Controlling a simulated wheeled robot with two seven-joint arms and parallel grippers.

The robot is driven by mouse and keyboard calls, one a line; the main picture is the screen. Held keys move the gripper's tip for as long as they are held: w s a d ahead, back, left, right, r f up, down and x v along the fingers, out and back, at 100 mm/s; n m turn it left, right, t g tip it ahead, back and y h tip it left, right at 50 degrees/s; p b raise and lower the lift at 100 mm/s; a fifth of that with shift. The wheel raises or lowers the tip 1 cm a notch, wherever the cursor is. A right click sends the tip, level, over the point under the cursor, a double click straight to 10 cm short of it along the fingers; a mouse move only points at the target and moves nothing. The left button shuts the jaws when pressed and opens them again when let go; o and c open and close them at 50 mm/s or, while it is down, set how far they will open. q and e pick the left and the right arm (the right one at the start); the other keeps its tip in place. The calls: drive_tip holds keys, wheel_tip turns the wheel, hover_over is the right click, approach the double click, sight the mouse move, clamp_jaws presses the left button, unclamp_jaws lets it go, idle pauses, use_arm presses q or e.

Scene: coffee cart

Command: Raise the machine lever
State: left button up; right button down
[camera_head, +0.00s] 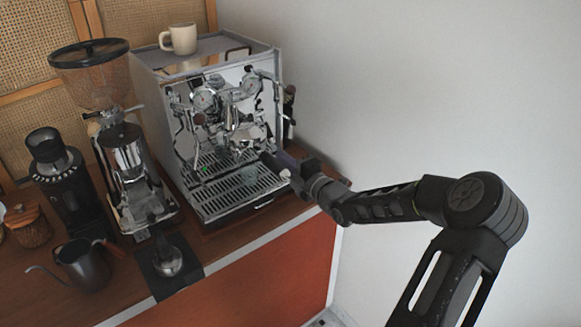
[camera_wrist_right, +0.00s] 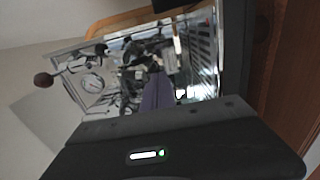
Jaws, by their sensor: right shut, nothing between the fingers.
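The espresso machine (camera_head: 225,120) stands on the cart, its chrome front crowded with gauges, knobs and pipes. In the right wrist view its front (camera_wrist_right: 125,70) appears turned on its side. A thin rod with a dark brown ball knob (camera_wrist_right: 43,80), apparently the lever, sticks out at the left there. A small brown knob (camera_head: 199,118) shows in the head view; I cannot tell whether it is the same one. My right gripper (camera_head: 268,158) is shut and empty, in front of the machine's lower right side, above the drip tray. Its purple-grey fingers (camera_wrist_right: 158,92) show in the wrist view. My left gripper is not in view.
A white mug (camera_head: 180,39) stands on top of the machine. Left of it are a grinder (camera_head: 125,155), a smaller dark grinder (camera_head: 62,180) and a grey kettle (camera_head: 82,265). A tamper (camera_head: 168,262) is on a dark mat. A wall is at the right, with free air before it.

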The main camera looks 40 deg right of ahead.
drive_tip(key=w, duration=0.4)
drive_tip(key=shift+f+b, duration=0.1)
drive_tip(key=shift+b, duration=0.25)
drive_tip(key=shift+s, duration=0.2)
drive_tip(key=shift+b, duration=0.35)
drive_tip(key=shift+w, duration=0.15)
